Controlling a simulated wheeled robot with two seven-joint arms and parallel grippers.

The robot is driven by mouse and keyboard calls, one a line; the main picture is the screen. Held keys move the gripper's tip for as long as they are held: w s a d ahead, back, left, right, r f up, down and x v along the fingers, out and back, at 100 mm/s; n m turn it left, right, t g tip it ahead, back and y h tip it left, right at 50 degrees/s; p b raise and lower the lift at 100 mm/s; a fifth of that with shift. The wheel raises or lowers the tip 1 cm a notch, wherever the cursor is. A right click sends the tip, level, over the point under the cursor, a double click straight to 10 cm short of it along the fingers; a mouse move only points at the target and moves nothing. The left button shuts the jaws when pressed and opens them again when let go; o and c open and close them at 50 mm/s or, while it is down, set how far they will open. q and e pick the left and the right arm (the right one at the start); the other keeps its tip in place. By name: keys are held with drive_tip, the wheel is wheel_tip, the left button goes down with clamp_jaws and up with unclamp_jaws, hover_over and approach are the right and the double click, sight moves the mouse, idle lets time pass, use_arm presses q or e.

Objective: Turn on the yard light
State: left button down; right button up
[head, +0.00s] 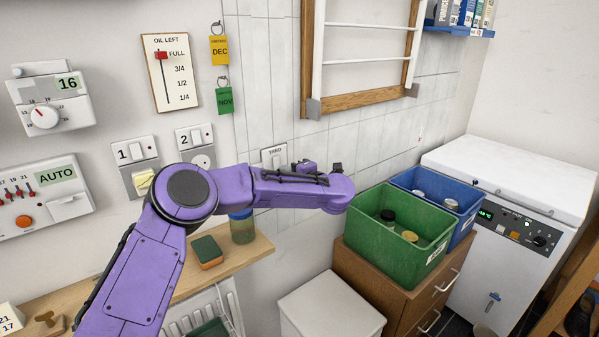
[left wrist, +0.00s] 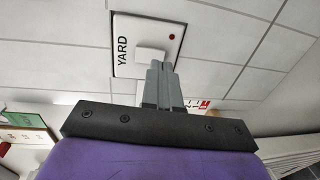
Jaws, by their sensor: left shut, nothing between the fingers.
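The yard light switch is a white plate marked YARD (head: 272,154) on the tiled wall, partly covered by my purple left arm in the head view. In the left wrist view the plate (left wrist: 130,30) shows a pale rocker (left wrist: 150,55) and a small dark red dot. My left gripper (left wrist: 160,66) is shut and empty, its fingertips in front of the rocker's lower edge. I cannot tell whether they touch it. The fingers are hidden behind my arm in the head view. My right gripper is not in view.
Switches marked 1 (head: 122,154) and 2 (head: 184,138) are on the wall left of the YARD plate. A jar (head: 242,228) and a sponge (head: 207,252) stand on the shelf below. A green crate (head: 385,240) and a blue crate (head: 465,220) sit to the right.

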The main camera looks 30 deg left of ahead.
use_arm(q)
drive_tip(key=shift+x, duration=1.1)
drive_tip(key=shift+y+b, duration=0.3)
drive_tip(key=f+b+v, duration=0.3)
drive_tip(key=v, duration=1)
drive_tip(key=shift+s+d, duration=0.2)
drive_tip(key=shift+d, duration=0.15)
